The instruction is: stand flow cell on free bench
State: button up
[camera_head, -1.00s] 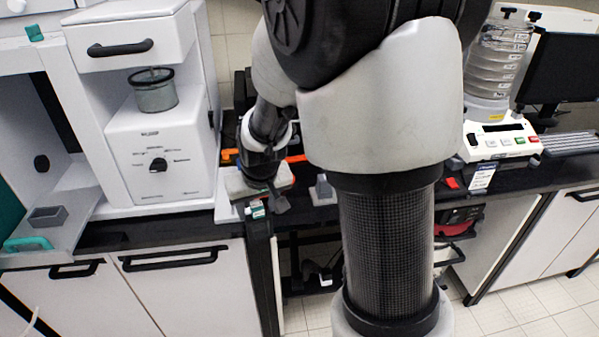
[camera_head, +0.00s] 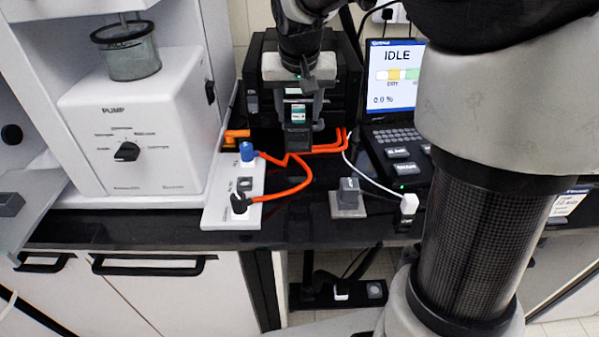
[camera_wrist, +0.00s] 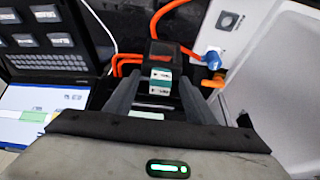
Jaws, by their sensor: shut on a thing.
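The flow cell (camera_head: 298,138) appears to be the small dark block with a white and teal label. It hangs below my gripper (camera_head: 298,105), which is shut on it. In the wrist view the dark block (camera_wrist: 172,58) and its label show between the two fingers of my gripper (camera_wrist: 160,88). The flow cell looks roughly upright and seems to be above the black bench (camera_head: 310,222). Whether its lower end touches anything behind it cannot be told. The fingers hide part of its sides.
Orange cables (camera_head: 293,190) run from a white socket plate (camera_head: 222,212). A grey block on a small pad (camera_head: 348,208), a laptop-like device (camera_head: 398,110) reading IDLE and a black box (camera_head: 340,85) stand near. A pump (camera_head: 140,125) is left. Bare bench shows in front.

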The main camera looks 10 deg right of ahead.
aim_at(299, 137)
notch_tip(299, 137, down, 9)
jog(key=shift+r+b, duration=0.15)
jog(key=shift+b, duration=0.45)
jog(key=shift+f, duration=0.2)
jog(key=o, duration=1.6)
jog(key=shift+s, duration=0.1)
